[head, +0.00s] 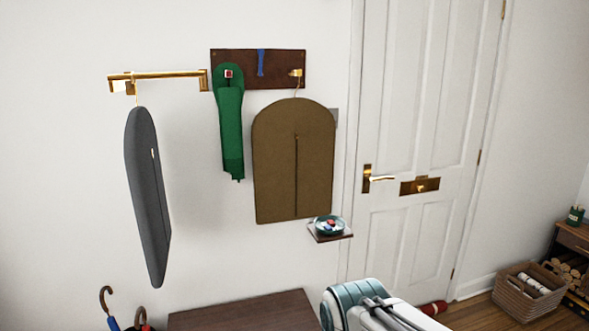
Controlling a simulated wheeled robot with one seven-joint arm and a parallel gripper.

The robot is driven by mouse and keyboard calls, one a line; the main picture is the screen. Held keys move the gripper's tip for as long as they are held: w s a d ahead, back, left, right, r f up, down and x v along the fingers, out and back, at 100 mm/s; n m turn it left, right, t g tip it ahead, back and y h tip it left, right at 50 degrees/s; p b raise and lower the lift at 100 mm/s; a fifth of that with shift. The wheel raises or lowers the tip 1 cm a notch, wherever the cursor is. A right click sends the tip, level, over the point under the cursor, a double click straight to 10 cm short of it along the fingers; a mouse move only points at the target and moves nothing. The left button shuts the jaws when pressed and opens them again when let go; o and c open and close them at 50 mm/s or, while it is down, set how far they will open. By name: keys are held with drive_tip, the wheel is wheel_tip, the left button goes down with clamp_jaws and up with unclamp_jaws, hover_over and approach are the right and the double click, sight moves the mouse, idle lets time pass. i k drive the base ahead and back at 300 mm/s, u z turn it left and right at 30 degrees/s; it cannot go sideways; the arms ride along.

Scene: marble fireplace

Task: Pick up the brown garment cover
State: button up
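The brown garment cover (275,165) hangs flat against the white wall from a brass hook (296,73) on a dark wooden board (286,57). It has a rounded top and a vertical zip line down its middle. Its lower right corner is close to a small wall shelf. Part of my arm shows at the bottom of the head view, below and right of the cover. My gripper's fingertips cannot be made out there.
A green hanging item (231,130) is just left of the cover. A grey garment cover (147,195) hangs from a brass rail (160,75). A small shelf (340,237) holds a dish (329,226). A white door (425,130) is right; a brown surface (245,314) lies below.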

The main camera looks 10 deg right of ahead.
sight(293, 139)
drive_tip(key=z, duration=0.45)
drive_tip(key=k, duration=0.55)
drive_tip(key=z, duration=0.5)
drive_tip(key=i, duration=2.95)
drive_tip(key=u, duration=0.1)
